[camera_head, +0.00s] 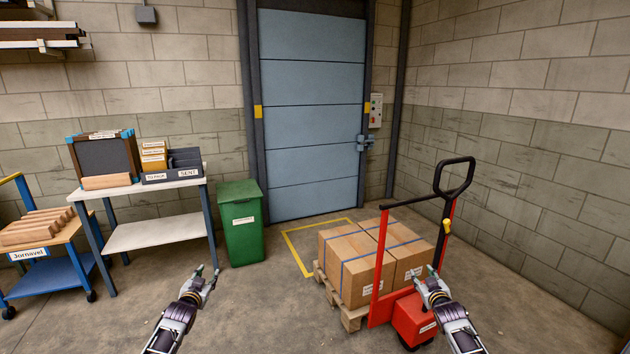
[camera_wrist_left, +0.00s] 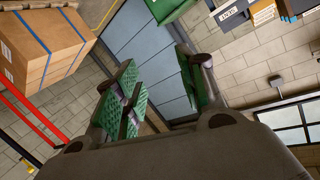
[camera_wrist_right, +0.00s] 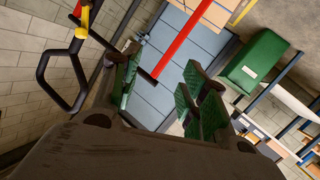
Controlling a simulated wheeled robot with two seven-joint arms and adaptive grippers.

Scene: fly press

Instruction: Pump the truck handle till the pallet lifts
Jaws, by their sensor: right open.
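The red pallet truck (camera_head: 413,318) stands at the right of the head view. Its black loop handle (camera_head: 456,178) rises upright above it, with a yellow lever (camera_head: 446,226) on the stem. The handle also shows at the left of the right wrist view (camera_wrist_right: 45,75). A wooden pallet (camera_head: 352,317) with strapped cardboard boxes (camera_head: 345,275) sits on the truck, low to the floor. My right gripper (camera_head: 431,279) is open and empty, below the handle loop in the picture and in front of the truck. My left gripper (camera_head: 208,277) is open and empty, well left of the truck.
A green bin (camera_head: 241,225) and a white-topped table (camera_head: 150,187) stand at the left. A blue cart (camera_head: 55,272) is at the far left. A blue shutter door (camera_head: 312,110) is behind.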

